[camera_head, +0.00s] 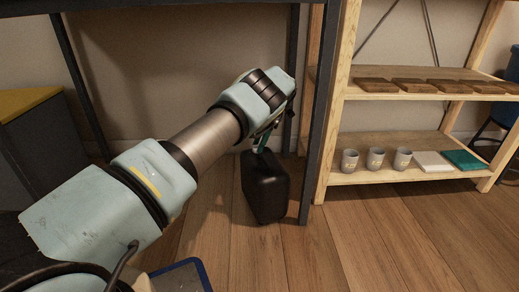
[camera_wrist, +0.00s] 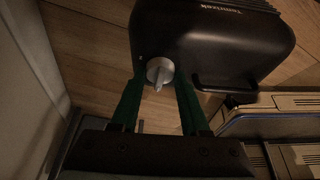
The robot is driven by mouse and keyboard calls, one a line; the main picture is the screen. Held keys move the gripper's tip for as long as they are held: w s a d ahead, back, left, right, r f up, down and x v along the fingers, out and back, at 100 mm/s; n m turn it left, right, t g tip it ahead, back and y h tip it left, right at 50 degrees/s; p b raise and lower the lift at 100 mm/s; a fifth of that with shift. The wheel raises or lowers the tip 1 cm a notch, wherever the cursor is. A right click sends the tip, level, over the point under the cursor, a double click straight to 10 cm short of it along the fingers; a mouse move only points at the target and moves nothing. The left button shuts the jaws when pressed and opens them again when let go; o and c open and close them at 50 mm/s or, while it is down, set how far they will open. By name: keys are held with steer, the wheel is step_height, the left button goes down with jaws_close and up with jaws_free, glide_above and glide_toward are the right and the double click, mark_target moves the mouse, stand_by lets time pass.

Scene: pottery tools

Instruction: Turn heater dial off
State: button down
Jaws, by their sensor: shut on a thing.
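The heater (camera_head: 266,190) is a black upright box on the wooden floor, beside a dark post. In the wrist view the heater (camera_wrist: 215,40) fills the upper middle, with pale lettering on it. Its round silver dial (camera_wrist: 159,70) has a raised pointer rib. My gripper (camera_wrist: 159,82) has green fingers, one on each side of the dial, and is shut on it. In the head view my gripper (camera_head: 260,143) reaches down to the heater's top; the dial is hard to make out there.
A wooden shelf (camera_head: 400,180) stands at the right with grey cups (camera_head: 375,158), a white block (camera_head: 432,161) and a green block (camera_head: 464,160). Dark posts (camera_head: 310,150) frame the heater's spot. A blue-edged bin (camera_head: 205,272) is at the bottom. Floor is free in front of the heater.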

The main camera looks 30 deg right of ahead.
steer(key=shift+f+n+b, duration=0.1)
steer(key=shift+n+b, duration=0.3)
steer(key=shift+n, duration=0.1)
steer(key=shift+c, duration=2)
jaws_free()
